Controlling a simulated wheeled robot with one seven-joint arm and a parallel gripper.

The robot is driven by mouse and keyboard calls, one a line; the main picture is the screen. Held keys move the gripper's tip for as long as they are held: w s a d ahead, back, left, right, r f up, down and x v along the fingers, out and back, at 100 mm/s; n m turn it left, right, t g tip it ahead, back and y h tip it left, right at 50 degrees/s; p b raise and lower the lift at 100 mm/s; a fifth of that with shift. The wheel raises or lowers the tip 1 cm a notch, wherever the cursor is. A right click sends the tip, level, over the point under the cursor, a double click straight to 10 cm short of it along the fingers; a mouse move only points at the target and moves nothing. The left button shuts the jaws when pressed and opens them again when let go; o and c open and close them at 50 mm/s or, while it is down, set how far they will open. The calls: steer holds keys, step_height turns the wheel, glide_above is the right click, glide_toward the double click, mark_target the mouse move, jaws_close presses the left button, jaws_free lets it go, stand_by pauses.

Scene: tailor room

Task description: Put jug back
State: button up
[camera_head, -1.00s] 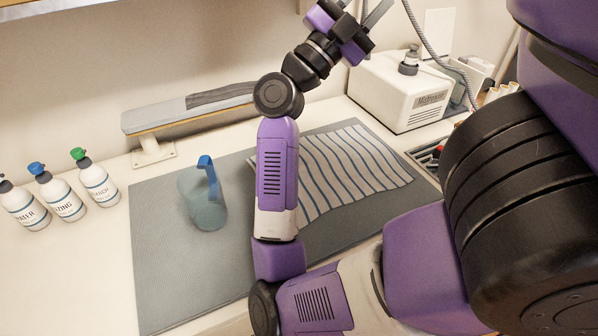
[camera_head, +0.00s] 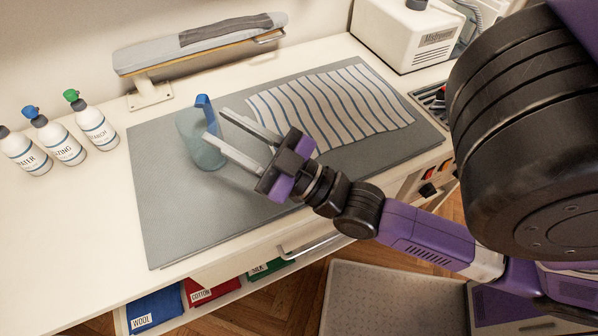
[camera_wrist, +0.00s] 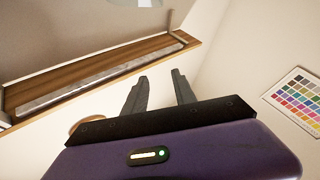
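The fingers point left at the jug. The nearer fingertip overlaps the jug's right side in the picture; I cannot tell whether it touches. In the wrist view my open gripper (camera_wrist: 158,76) has nothing between its fingers, and the jug is not seen there.
Labelled bottles (camera_head: 58,140) stand left of the mat. A striped cloth (camera_head: 335,105) lies on its right part. Behind are a sleeve board (camera_head: 200,45) and a white machine (camera_head: 395,35). The wrist view shows a wooden shelf (camera_wrist: 100,72) and a colour chart (camera_wrist: 298,98).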

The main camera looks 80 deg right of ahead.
steer(key=s+a+f+m+g+y, duration=0.1)
steer(key=s+a+f+g+y, duration=0.3)
steer(key=s+a+f+g, duration=0.3)
steer(key=s+a+f, duration=0.5)
steer(key=s+f, duration=0.1)
steer(key=f, duration=0.1)
steer(key=shift+s+a+m, duration=0.3)
steer(key=shift+s+a, duration=0.05)
steer(key=shift+a, duration=0.05)
steer(key=shift+d, duration=0.1)
